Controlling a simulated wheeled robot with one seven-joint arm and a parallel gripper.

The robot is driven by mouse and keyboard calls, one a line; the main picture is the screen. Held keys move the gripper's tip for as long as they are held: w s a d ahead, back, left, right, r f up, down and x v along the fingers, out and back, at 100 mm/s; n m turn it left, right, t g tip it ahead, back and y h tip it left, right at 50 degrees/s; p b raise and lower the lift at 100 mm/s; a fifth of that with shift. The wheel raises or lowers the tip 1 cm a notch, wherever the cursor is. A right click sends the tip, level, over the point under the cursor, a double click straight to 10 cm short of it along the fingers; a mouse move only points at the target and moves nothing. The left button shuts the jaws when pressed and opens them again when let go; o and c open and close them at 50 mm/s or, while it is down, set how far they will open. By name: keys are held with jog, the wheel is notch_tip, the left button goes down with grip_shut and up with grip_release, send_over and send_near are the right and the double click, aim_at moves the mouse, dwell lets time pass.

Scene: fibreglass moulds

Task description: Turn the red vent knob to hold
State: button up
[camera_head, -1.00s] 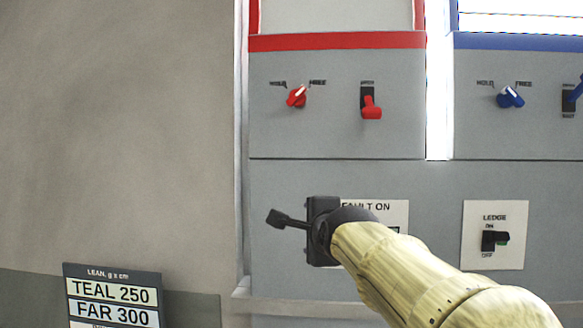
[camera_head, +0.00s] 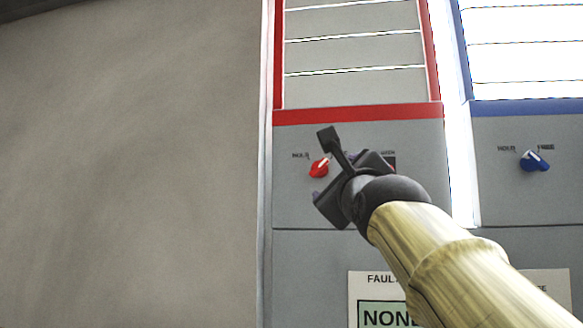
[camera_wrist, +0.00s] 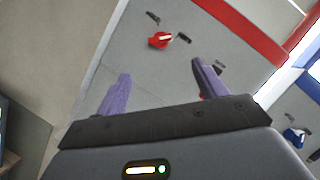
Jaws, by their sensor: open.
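The red vent knob (camera_head: 319,169) is on the grey panel under the red band. Its white mark points up and right, toward the FREE side and away from the HOLD label (camera_head: 300,156). The FREE label is mostly hidden behind my gripper in the head view. My gripper (camera_wrist: 160,70) is open and empty, its two purple fingers apart. In the wrist view the red knob (camera_wrist: 159,40) lies beyond the fingertips, roughly between their lines, not touched. In the head view my gripper is just right of the knob.
The red switch beside the knob is mostly hidden by my gripper; its black plate (camera_head: 390,161) shows. A blue knob (camera_head: 535,161) is on the panel to the right. A fault sign (camera_head: 370,279) is below. Plain wall (camera_head: 130,170) fills the left.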

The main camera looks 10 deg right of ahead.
jog(key=p, duration=0.5)
send_near(319, 168)
jog(key=p+x, duration=0.1)
jog(key=p, duration=0.1)
jog(key=p+x, duration=0.2)
jog(key=p, duration=0.1)
jog(key=p+x, duration=0.1)
jog(key=p, duration=0.1)
jog(key=shift+w+d+r+p, duration=0.1)
jog(key=shift+w+r+p, duration=0.05)
jog(key=shift+r+p, duration=0.2)
jog(key=p+x, duration=0.2)
jog(key=p, duration=0.2)
jog(key=shift+w, duration=0.15)
jog(key=shift+p+x, duration=0.8)
jog(key=shift+w+p, duration=0.45)
jog(key=shift+w, duration=0.15)
jog(key=c, duration=1)
